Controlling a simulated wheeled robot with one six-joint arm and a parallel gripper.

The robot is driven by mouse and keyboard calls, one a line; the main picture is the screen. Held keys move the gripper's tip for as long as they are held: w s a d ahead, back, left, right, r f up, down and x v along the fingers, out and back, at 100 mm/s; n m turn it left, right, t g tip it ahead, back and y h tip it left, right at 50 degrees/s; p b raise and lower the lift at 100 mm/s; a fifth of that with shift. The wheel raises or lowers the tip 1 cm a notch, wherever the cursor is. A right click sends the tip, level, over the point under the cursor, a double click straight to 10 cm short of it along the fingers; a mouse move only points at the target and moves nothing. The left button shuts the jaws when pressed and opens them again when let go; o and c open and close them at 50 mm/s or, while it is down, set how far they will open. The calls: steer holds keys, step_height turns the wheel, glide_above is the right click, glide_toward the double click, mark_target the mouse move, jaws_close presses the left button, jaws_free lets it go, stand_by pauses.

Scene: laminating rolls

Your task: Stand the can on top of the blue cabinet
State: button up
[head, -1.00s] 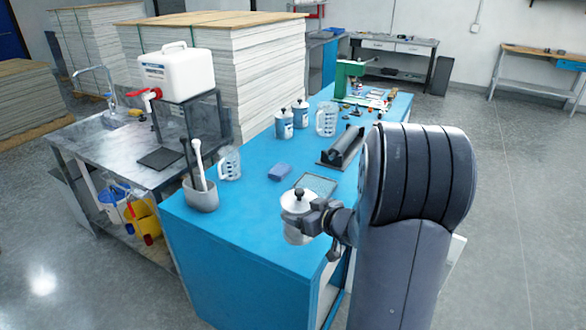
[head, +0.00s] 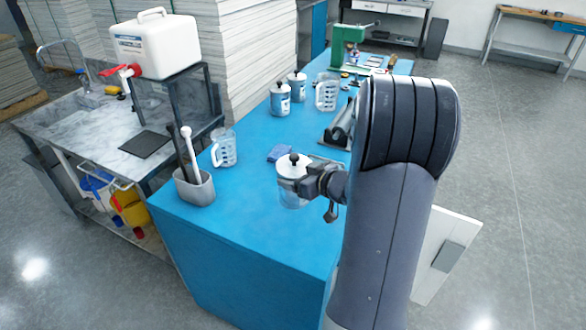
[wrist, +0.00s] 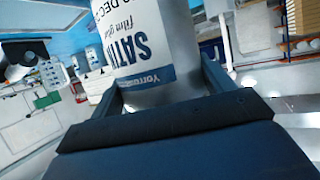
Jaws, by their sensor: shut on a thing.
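The can (head: 292,171) is a white and grey cylinder with a dark knob on its lid. My gripper (head: 308,182) is shut on its side and holds it upright. In the head view it appears over the blue cabinet's top (head: 250,225). I cannot tell whether its base touches that top. In the wrist view the can (wrist: 140,45) sits between the two fingers (wrist: 160,85), its "SATIN film glue" label upside down. Its lid is out of that view.
On the cabinet stand a grey holder with tools (head: 195,188), a clear measuring jug (head: 223,148), a blue cloth (head: 279,153), similar cans (head: 280,99) and a black roller (head: 340,125). The near part of the top is clear. A white panel (head: 446,255) stands out at right.

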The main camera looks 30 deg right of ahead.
step_height(320, 180, down, 8)
steer(key=shift+f+b, duration=0.1)
steer(key=shift+b, duration=0.2)
stand_by(0.3)
steer(key=shift+f, duration=0.15)
steer(key=o, duration=2)
steer(key=shift+c, duration=0.2)
steer(key=shift+s+r, duration=0.15)
steer(key=shift+r, duration=0.1)
steer(key=v, duration=1.1)
steer(key=shift+s+r, duration=0.2)
steer(key=shift+s, duration=0.15)
